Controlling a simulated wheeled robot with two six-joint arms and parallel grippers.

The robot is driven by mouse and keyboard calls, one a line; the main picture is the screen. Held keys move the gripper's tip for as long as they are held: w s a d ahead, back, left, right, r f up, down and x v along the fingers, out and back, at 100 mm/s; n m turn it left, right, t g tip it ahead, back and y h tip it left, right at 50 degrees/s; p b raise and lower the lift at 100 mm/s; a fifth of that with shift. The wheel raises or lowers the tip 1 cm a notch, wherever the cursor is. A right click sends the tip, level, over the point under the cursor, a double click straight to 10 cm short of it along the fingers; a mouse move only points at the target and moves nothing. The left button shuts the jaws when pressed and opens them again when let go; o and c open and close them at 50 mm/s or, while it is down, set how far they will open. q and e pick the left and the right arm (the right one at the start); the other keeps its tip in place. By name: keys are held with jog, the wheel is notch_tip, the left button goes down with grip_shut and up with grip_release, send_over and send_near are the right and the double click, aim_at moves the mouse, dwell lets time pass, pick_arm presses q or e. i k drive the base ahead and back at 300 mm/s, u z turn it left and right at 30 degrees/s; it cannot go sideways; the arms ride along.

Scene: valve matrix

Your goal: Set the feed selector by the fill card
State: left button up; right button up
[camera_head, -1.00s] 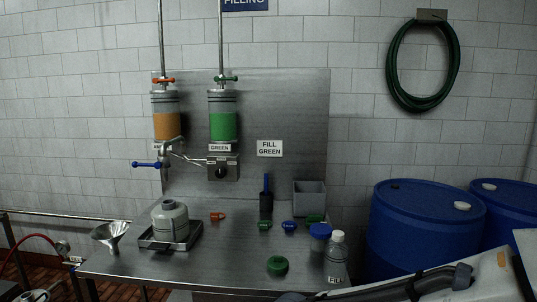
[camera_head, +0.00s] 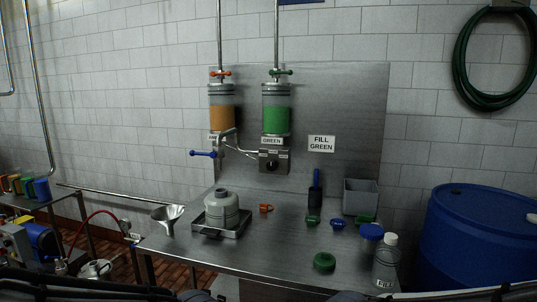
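The fill card (camera_head: 321,143) on the steel back panel reads "FILL GREEN". The feed selector (camera_head: 272,165) is a small grey box with a round black knob, below the green tank (camera_head: 276,118). The knob's pointing direction is too small to tell. An orange-filled tank (camera_head: 221,116) hangs to the left. Pipes from both join near the selector. A blue-handled valve (camera_head: 203,154) sits below the orange tank. Only dark parts of my arms show along the bottom edge. Neither gripper is in view.
The steel bench (camera_head: 270,240) holds a grey canister (camera_head: 221,208) on a tray, a funnel (camera_head: 167,217), caps, a grey bin (camera_head: 360,197) and a clear bottle (camera_head: 386,262). A blue drum (camera_head: 475,240) stands right. The bench's middle is mostly clear.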

aim_at(271, 166)
jog(key=z, duration=0.35)
jog(key=i, duration=0.95)
jog(key=u, duration=0.45)
